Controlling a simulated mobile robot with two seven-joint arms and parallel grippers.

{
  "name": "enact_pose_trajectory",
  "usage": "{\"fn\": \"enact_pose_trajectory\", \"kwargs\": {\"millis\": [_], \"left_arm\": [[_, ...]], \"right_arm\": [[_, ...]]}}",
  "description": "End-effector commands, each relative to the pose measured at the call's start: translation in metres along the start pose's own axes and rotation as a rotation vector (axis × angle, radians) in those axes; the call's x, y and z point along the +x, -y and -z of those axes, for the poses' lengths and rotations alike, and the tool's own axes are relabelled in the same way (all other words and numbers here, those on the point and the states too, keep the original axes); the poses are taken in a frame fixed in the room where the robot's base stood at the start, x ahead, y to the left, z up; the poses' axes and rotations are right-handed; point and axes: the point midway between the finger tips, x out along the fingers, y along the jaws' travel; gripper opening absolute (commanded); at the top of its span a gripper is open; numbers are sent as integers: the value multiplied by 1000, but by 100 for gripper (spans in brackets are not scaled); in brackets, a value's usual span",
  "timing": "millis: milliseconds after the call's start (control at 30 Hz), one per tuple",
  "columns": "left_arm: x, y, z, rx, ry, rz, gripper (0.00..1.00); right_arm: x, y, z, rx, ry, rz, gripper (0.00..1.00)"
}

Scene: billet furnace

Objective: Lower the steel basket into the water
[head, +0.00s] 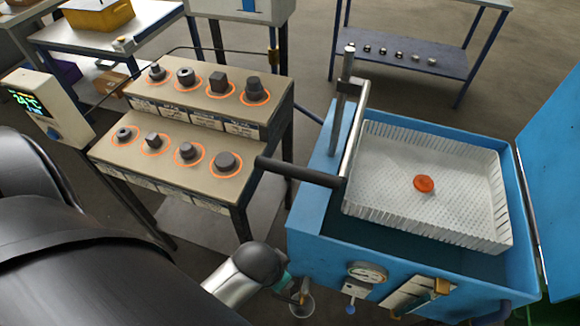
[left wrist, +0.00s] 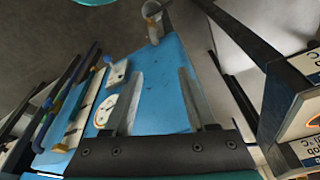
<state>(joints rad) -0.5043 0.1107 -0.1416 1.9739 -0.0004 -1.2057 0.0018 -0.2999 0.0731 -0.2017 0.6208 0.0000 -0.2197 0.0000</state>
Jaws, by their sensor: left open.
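The steel basket (head: 465,205) is a pale perforated tray in the mouth of the blue tank (head: 325,245). One glowing orange-red billet (head: 424,184) lies on its floor. Dark water (head: 400,236) shows between basket and tank wall; whether the basket touches it I cannot tell. A bent bar with a black handle (head: 300,172) runs from the upright post (head: 345,100) and sticks out left over the tank's edge. My left gripper (head: 288,283) is low at the tank's front left corner, apart from the handle. In the left wrist view its fingers (left wrist: 160,85) are open and empty over blue surface.
A stepped stand (head: 190,130) with several dark billets in orange rings is left of the tank. A gauge (head: 368,273) and a small cup (head: 302,305) are on the tank front. A raised blue lid (head: 555,170) is at right. A shelf (head: 410,60) stands behind.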

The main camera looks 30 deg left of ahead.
Motion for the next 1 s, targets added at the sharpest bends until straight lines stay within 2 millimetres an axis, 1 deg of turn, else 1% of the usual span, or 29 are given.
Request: {"fn": "enact_pose_trajectory", "kwargs": {"millis": [33,233,267,300,333,400,567,733,900,1000], "left_arm": [[-13,2,6,-2,-14,4,57],[-60,17,28,-10,-89,39,57],[-67,21,34,-12,-114,51,57],[-78,32,45,-14,-168,77,57],[-83,40,54,-14,-215,99,57],[-86,54,68,-17,-291,127,57],[-90,79,98,-6,-456,173,57],[-95,106,129,35,-650,201,57],[-107,129,159,113,-868,184,57],[-117,138,172,176,-988,148,57]], "right_arm": [[1,-2,-1,-1,1,-3,96],[2,-8,-2,-2,3,-10,96],[2,-8,-2,-2,4,-11,96],[2,-9,-2,-2,4,-11,96],[2,-9,-2,-2,4,-11,96],[2,-9,-3,-2,4,-12,96],[2,-9,-3,-1,4,-11,96],[2,-8,-3,-1,4,-11,96],[2,-7,-2,-1,4,-9,96],[2,-6,-2,0,4,-7,96]]}}
